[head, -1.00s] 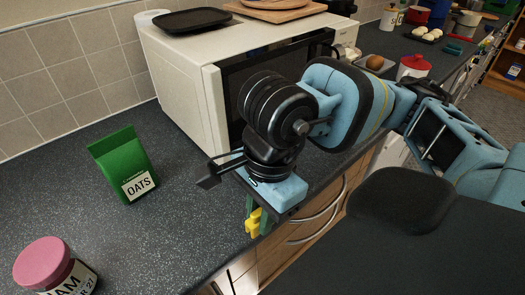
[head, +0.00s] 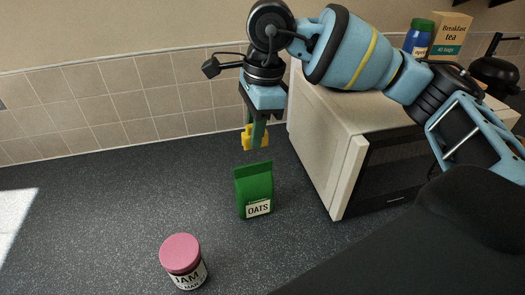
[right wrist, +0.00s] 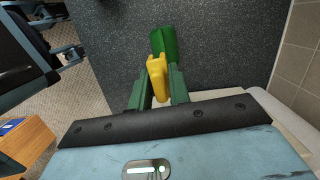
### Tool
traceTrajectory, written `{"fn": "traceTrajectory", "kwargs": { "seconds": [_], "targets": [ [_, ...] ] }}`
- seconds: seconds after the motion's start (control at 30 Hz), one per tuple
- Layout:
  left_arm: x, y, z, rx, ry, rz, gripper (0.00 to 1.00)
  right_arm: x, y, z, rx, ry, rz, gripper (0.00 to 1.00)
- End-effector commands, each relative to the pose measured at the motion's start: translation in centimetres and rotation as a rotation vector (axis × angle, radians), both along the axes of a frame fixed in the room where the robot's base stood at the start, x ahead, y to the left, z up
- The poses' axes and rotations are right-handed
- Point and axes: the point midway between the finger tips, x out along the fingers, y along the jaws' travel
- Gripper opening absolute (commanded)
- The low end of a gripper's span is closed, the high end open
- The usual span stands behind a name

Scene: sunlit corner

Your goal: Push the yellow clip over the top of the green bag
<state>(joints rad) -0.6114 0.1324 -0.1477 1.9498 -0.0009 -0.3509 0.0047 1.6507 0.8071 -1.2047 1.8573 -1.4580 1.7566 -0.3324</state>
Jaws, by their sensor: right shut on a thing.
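The green bag (head: 254,188) stands upright on the dark worktop left of the microwave, its OATS label facing me. My right gripper (head: 256,130) points down and is shut on the yellow clip (head: 248,140), holding it just above the bag's top edge. The clip looks apart from the bag, with a small gap below it. In the right wrist view the clip (right wrist: 156,76) sits between the green fingers, and the bag (right wrist: 164,42) shows just beyond it, partly hidden. My left gripper is not in view.
A jam jar (head: 182,262) with a pink lid stands in front of the bag, to the left. The white microwave (head: 325,150) is close on the right, with a tea box (head: 450,36) on top. The tiled wall (head: 130,105) is behind. The worktop left of the bag is clear.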

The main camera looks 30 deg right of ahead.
Motion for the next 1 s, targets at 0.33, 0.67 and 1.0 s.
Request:
{"fn": "traceTrajectory", "kwargs": {
  "seconds": [0.33,0.67,1.0],
  "targets": [
    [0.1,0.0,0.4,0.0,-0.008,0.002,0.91,0.3,-0.1,0.6,0.0,-0.002,-0.007,0.0],
    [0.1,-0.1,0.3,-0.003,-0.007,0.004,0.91,0.2,-0.2,-1.3,0.0,-0.002,-0.007,0.0],
    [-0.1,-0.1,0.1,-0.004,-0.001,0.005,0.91,0.2,-0.1,-4.2,0.001,0.0,-0.006,0.0]
  ]
}}
